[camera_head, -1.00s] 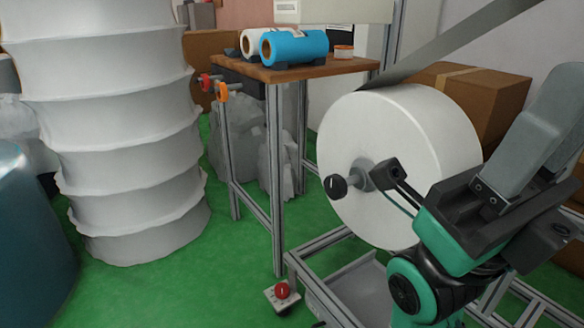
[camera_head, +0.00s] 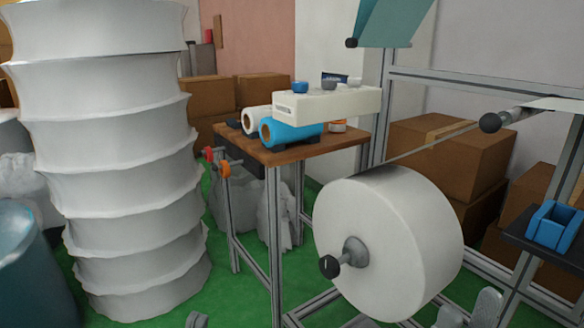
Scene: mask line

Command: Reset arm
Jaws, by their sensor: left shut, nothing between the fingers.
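My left gripper (camera_head: 197,319) shows only as a small grey tip at the bottom edge, left of centre. It is shut and empty, and the rest of it is out of frame. My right gripper (camera_head: 467,311) shows as two grey fingertips at the bottom edge, right of centre. They stand apart with nothing visible between them. Both grippers are low in the picture, and the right fingertips are just below and right of the large white roll (camera_head: 390,240). Neither is seen touching anything.
A frame carries the white roll on a black-knobbed shaft. A wooden-topped table (camera_head: 335,144) holds a blue roll (camera_head: 293,131), a white roll and a control box (camera_head: 330,104). A tall white stack (camera_head: 125,160) stands left. Cardboard boxes (camera_head: 425,150) are behind. Green floor shows between stack and table.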

